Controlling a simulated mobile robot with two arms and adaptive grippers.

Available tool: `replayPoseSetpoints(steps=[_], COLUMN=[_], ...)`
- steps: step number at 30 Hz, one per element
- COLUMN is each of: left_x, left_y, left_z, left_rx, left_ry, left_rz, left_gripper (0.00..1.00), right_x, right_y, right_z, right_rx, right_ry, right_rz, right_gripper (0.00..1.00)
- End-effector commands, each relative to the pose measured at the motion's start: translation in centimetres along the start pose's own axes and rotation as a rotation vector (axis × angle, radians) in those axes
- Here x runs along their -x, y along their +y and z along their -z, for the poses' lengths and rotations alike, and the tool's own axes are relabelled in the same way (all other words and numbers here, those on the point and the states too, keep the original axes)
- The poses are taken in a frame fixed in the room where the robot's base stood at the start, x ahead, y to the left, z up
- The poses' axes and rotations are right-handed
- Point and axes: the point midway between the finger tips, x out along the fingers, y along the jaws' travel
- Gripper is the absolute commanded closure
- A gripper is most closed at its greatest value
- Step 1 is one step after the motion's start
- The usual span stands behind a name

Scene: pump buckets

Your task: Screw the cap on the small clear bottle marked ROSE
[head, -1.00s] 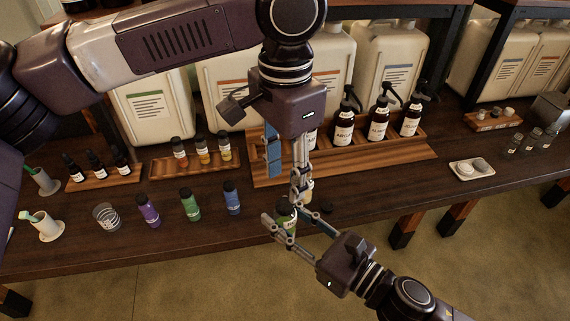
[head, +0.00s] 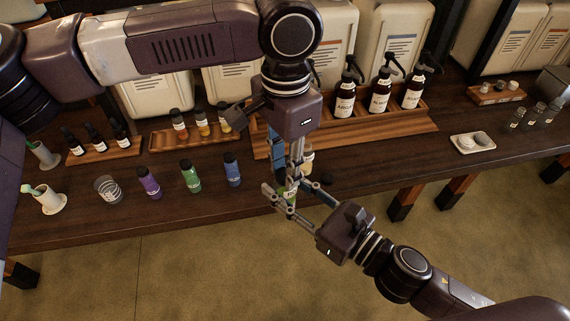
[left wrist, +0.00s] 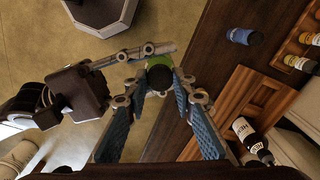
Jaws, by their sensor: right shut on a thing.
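My right gripper (head: 282,201) is shut on a small green bottle (head: 290,194) with a pale label, near the table's front edge. In the left wrist view the bottle's dark top (left wrist: 159,78) lies between my left gripper's fingertips (left wrist: 160,85). I cannot tell whether they touch it. The left gripper (head: 296,166) points down over the bottle in the head view. A small pale bottle (head: 307,160) stands just behind, partly hidden by the fingers. A small dark round thing (head: 327,179) lies beside it. No label reading ROSE is legible.
Purple (head: 149,182), green (head: 190,176) and blue (head: 232,170) bottles and a clear cup (head: 108,189) stand to the left. Dark pump bottles (head: 379,93) stand on a wooden rack (head: 400,132). Small clear bottles (head: 535,115) and a white dish (head: 462,145) are at right.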

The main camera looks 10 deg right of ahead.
Motion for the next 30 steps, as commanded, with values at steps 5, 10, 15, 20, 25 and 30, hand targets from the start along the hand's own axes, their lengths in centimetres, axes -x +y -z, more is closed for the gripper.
replayPoseSetpoints(steps=[5,10,15,20,25,30], left_x=[0.0,0.0,0.0,0.0,0.1,1.7], left_y=[0.0,0.0,0.0,0.0,0.0,0.0], left_z=[0.0,0.0,0.0,0.0,0.0,0.1], left_rx=[0.0,0.0,0.0,0.0,0.0,0.0], left_ry=[0.0,0.0,0.0,0.0,0.0,0.002], left_rz=[0.001,0.001,0.001,0.001,0.001,0.001], left_gripper=[1.0,1.0,0.62,0.57,0.57,0.57], right_x=[0.0,0.0,0.0,0.0,0.0,0.0], right_y=[0.0,0.0,0.0,0.0,0.0,0.0], right_z=[-0.1,-0.1,-0.1,0.0,-0.1,-0.1], right_rx=[0.0,0.0,0.0,0.0,0.0,0.0], right_ry=[-0.001,-0.001,-0.001,-0.001,-0.001,-0.001], right_rz=[-0.001,-0.001,-0.001,-0.001,0.0,-0.001], right_gripper=[1.0,1.0,1.0,1.0,1.0,1.0])
